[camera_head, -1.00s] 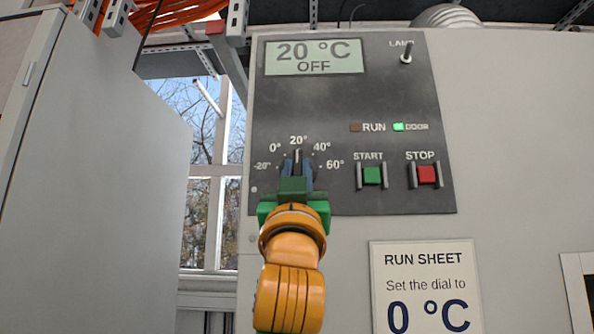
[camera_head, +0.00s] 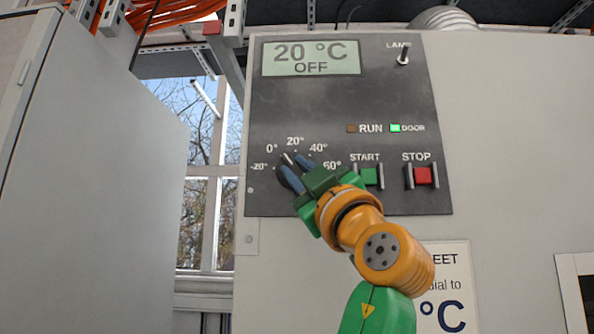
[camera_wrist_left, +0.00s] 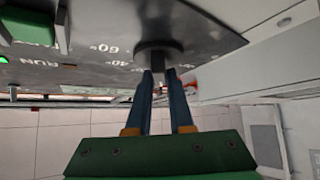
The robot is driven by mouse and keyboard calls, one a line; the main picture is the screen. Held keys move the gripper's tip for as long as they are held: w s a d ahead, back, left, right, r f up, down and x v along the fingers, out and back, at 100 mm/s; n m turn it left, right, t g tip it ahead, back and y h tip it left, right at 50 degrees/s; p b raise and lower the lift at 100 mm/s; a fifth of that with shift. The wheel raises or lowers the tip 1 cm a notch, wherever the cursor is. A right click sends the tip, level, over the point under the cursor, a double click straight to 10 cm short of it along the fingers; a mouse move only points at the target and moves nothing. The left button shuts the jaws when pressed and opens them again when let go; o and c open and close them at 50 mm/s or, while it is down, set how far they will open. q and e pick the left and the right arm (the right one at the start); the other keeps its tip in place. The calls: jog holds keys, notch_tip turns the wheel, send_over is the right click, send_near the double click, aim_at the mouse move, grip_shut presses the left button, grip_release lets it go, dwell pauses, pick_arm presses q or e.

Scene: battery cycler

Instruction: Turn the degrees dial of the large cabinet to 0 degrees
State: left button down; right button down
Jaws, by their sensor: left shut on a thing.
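The degrees dial (camera_head: 288,159) is on the dark control panel of the large cabinet, with a scale from -20° to 60° around it. Its pale pointer mark leans up and left, toward the 0° side; the exact reading is hard to tell. The display (camera_head: 311,58) reads 20 °C, OFF. My left gripper (camera_head: 293,170) is shut on the dial, with one blue finger on each side and the wrist rolled over. In the left wrist view, the dark round dial (camera_wrist_left: 158,52) sits at the tips of both fingers. My right gripper is not in view.
The green START button (camera_head: 371,176) and red STOP button (camera_head: 422,175) are close to the right of my wrist, between metal guards. A LAMP switch (camera_head: 403,57) is above. The run sheet (camera_head: 455,260), partly behind my arm, concerns the dial. A grey cabinet (camera_head: 95,190) stands left.

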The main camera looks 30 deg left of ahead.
pick_arm(q)
jog(key=shift+n+g, duration=0.5)
jog(key=shift+n, duration=0.1)
jog(key=c, duration=0.8)
grip_release()
jog(key=shift+w, duration=0.1)
jog(key=shift+d+f, duration=0.1)
jog(key=shift+f, duration=0.1)
jog(key=b+v, duration=0.3)
jog(key=v, duration=0.3)
jog(key=shift+d, duration=0.4)
